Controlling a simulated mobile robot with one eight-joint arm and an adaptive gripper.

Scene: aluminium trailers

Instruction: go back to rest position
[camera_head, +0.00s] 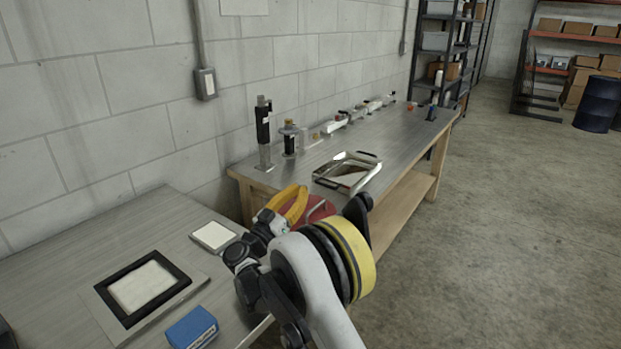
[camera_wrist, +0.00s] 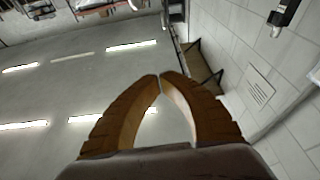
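My gripper (camera_head: 297,192) shows in the head view as yellow-orange fingers behind my wrist joints, in front of the far bench. In the wrist view its two curved fingers (camera_wrist: 160,77) come together at the tips, with an empty gap between their lower parts. Nothing is held in it. In the head view my arm reaches up from the bottom edge, and its wrist hides part of the red round object (camera_head: 318,209) behind it.
The near table (camera_head: 60,262) bears a black-framed panel (camera_head: 181,279), a small white-topped pad (camera_head: 213,236) and a blue box (camera_head: 192,328). The far workbench (camera_head: 290,177) bears a metal tray (camera_head: 328,182) and several tools. Open floor (camera_head: 500,220) lies to the right.

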